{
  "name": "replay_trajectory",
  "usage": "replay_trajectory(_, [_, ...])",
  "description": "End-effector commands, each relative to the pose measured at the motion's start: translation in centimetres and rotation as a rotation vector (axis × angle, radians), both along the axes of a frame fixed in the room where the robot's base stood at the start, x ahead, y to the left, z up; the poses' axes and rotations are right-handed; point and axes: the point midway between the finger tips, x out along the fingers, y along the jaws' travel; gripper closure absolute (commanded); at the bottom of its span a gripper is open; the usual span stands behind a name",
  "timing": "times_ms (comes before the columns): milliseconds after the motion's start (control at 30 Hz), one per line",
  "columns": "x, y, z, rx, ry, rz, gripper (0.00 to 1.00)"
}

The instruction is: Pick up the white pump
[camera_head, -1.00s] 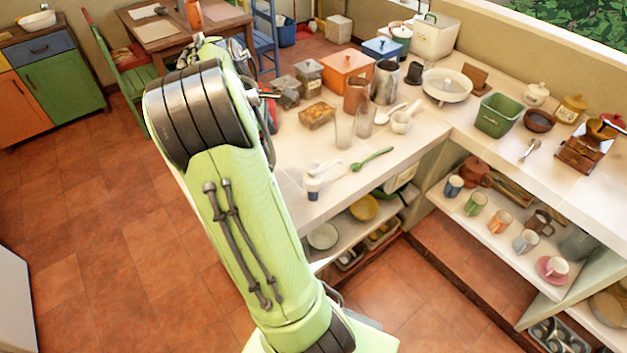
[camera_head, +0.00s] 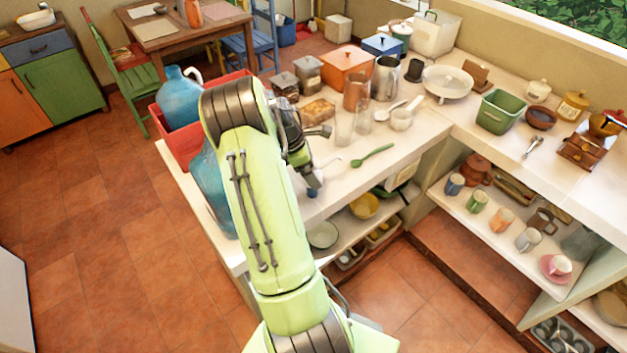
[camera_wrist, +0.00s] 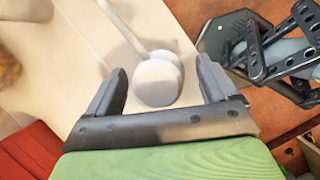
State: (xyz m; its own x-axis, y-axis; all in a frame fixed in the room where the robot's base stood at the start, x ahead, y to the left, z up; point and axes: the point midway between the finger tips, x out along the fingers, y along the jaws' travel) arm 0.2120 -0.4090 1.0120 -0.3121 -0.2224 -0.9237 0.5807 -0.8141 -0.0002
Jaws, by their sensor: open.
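The white pump (camera_wrist: 158,84) shows in the wrist view as a rounded white body with a thin white stem running to the upper left. My gripper (camera_wrist: 162,72) is open, with one finger on each side of the pump in that picture. I cannot tell whether the fingers are level with it or touch it. In the head view my gripper (camera_head: 308,178) is low over the counter's front edge and hides most of the pump.
A green spoon (camera_head: 372,155) lies just right of the gripper. A blue jug (camera_head: 180,98) and red crate (camera_head: 186,148) are on the left. The counter drops off in front.

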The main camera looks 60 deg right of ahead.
Motion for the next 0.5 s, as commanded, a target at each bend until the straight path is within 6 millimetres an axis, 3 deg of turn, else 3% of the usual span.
replay_trajectory(100, [-0.31,-0.21,-0.97,0.001,-0.001,0.000,0.14])
replay_trajectory(267, [-0.28,-0.21,-0.94,0.000,-0.001,0.000,0.14])
replay_trajectory(500, [-0.28,-0.20,-0.91,-0.001,-0.001,0.000,0.48])
